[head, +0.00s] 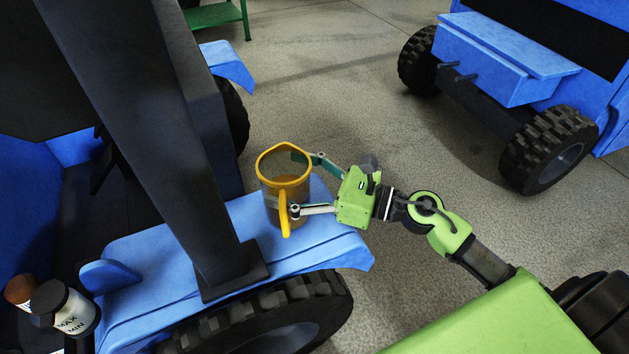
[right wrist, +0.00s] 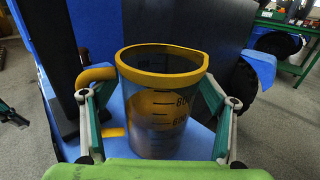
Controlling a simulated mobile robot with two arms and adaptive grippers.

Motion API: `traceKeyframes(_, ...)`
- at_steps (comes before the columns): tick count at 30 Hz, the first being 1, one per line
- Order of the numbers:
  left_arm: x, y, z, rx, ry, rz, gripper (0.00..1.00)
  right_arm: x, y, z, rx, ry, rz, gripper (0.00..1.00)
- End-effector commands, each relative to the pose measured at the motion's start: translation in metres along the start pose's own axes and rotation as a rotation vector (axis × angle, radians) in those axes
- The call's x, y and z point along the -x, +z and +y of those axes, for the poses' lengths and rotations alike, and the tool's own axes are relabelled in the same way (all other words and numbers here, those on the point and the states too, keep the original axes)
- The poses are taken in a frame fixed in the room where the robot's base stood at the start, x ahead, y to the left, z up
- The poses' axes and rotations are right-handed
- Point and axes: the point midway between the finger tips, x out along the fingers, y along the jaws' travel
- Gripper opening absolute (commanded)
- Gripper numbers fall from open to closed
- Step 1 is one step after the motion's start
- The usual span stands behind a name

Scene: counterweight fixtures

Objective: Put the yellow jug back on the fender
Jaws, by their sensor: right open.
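The yellow jug (head: 271,184) has a see-through body with a yellow rim and handle. It appears upright on the blue fender (head: 325,247), near its outer end above the tyre. In the right wrist view the jug (right wrist: 150,130) shows dark volume marks, and the handle is at the left, partly behind a finger. My right gripper (head: 300,184) is open, with one finger on each side of the jug's body. Whether the fingers touch it, I cannot tell. My left gripper is not in view.
A dark post (head: 175,130) rises from the fender left of the jug. A bottle marked MAX and MIN (head: 72,315) is at the lower left. Another blue vehicle (head: 505,75) stands at the upper right. The grey floor (head: 330,60) between is clear.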

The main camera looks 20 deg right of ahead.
Motion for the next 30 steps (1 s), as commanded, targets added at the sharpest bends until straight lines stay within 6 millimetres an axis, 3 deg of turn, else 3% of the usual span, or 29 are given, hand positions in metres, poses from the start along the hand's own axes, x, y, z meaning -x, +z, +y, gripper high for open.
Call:
traceKeyframes(12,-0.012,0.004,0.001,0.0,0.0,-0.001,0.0,0.077,-0.004,0.0,-0.004,-0.004,0.003,0.79)
traceKeyframes(18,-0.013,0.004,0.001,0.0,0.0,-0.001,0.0,0.106,-0.002,0.0,-0.002,-0.002,0.002,0.79)
traceKeyframes(30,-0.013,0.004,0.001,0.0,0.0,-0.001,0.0,0.119,-0.001,0.0,0.0,-0.001,0.001,0.79)
